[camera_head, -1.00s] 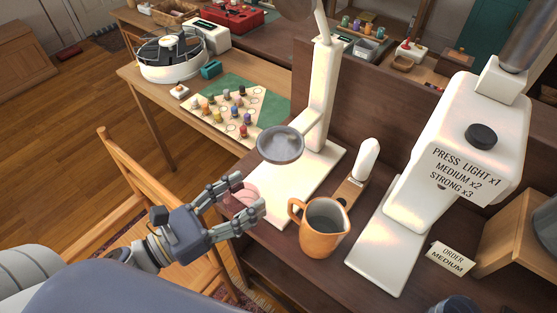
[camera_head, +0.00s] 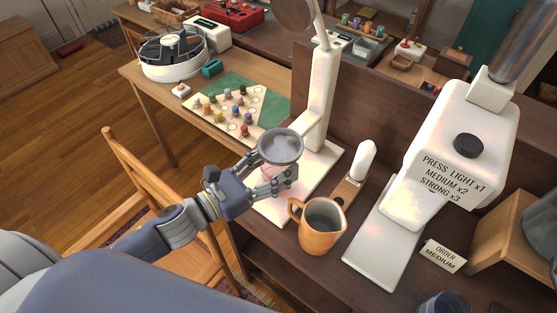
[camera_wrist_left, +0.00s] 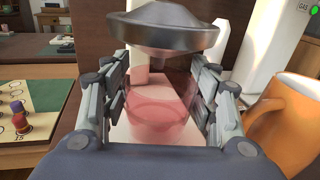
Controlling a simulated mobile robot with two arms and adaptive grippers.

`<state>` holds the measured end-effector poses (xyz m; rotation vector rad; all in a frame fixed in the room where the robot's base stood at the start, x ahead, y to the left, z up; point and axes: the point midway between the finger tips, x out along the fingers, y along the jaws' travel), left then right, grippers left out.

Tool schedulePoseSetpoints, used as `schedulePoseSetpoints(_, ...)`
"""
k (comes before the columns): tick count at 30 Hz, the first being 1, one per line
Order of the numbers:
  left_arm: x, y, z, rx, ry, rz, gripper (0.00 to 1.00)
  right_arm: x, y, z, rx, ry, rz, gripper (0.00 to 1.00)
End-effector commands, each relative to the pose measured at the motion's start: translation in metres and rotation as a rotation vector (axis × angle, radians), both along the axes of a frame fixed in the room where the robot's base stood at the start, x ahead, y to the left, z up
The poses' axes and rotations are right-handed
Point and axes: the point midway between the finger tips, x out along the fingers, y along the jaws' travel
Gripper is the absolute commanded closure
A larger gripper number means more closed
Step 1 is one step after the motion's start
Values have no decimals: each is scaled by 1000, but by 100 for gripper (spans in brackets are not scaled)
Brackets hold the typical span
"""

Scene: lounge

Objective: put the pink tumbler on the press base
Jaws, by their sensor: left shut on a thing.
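My left gripper (camera_head: 270,182) is shut on the pink tumbler (camera_wrist_left: 160,120), with a finger on each side of it in the left wrist view. The tumbler is translucent and looks upright. In the head view the fingers and the round metal press head (camera_head: 281,146) hide most of it. The white press base (camera_head: 318,168) lies beneath and behind the tumbler, with a white column at its back. The press head (camera_wrist_left: 165,28) is just above the tumbler in the wrist view. I cannot tell whether the tumbler touches the base. My right gripper is not in view.
An orange pitcher (camera_head: 318,232) stands close to the right of my left gripper. Beyond it are a white-handled tool (camera_head: 358,172) and a white dispenser (camera_head: 458,150). A pegboard (camera_head: 228,108) is at the back left, and a wooden chair (camera_head: 150,185) stands in front.

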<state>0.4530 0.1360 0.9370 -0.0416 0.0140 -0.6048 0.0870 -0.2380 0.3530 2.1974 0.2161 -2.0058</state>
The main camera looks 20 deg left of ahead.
Motion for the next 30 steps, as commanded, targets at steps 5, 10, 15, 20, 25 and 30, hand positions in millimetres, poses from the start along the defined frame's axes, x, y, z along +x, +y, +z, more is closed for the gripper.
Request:
schedulePoseSetpoints(5,9,-4,-3,-3,3,0,100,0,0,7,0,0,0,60)
schedulePoseSetpoints(10,8,-4,-5,-1,-1,-2,100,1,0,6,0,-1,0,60)
schedulePoseSetpoints(15,8,-4,-6,-1,-1,-2,100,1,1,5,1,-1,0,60)
schedulePoseSetpoints(20,8,-3,-8,1,1,-1,25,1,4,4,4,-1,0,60)
schedulePoseSetpoints(25,8,-3,-8,1,1,-1,25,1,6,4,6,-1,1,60)
schedulePoseSetpoints(30,8,-3,-8,1,1,-1,25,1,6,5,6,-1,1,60)
